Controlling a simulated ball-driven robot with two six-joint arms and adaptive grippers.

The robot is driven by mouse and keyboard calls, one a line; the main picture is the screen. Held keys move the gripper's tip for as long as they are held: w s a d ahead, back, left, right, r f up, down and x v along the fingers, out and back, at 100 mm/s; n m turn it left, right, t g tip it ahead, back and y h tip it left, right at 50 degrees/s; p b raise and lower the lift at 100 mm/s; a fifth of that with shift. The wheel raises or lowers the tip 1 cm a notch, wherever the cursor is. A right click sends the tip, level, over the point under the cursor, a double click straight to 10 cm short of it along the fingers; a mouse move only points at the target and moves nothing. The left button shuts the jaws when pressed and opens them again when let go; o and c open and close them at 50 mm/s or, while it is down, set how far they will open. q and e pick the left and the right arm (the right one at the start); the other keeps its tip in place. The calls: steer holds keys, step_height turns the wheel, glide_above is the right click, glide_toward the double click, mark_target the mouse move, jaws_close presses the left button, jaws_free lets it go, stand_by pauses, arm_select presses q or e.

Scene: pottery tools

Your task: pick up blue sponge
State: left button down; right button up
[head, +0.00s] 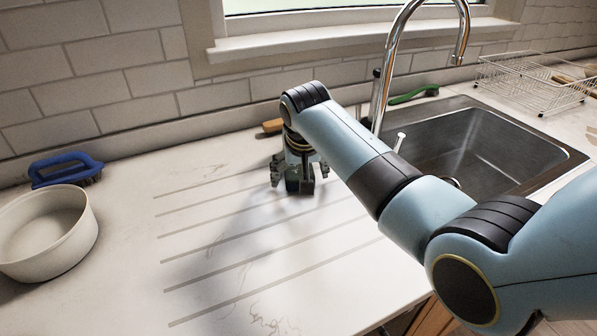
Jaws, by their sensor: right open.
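My right gripper (298,186) points down just above the ribbed drainboard area of the white counter. Its fingers are open. A small dark blue patch (292,184) shows between and behind the fingers. It may be the blue sponge, but the gripper hides most of it and I cannot tell whether the fingers touch it. No other sponge is clear in view. My left gripper is out of view.
A blue-handled scrub brush (66,168) and a pale round bowl (47,240) stand at the left. A wooden handle (272,126) lies behind my gripper. The steel sink (485,150), faucet (385,75), green brush (413,94) and wire rack (535,85) are right. The ribbed counter is clear in front.

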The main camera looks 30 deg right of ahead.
mark_target(299, 169)
steer(key=shift+c, duration=0.7)
steer(key=shift+s, duration=0.1)
steer(key=shift+c, duration=1.2)
steer(key=c, duration=0.4)
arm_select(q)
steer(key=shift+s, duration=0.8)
arm_select(e)
steer(key=shift+c, duration=0.2)
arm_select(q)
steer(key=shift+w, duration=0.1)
arm_select(e)
steer(key=shift+r, duration=0.15)
steer(key=shift+r, duration=0.5)
step_height(299, 169, up, 3)
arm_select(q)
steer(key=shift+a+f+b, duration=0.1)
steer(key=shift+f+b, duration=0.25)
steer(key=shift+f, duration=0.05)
arm_select(e)
steer(key=s+d+r, duration=0.7)
steer(key=s, duration=0.2)
steer(key=shift+d, duration=0.15)
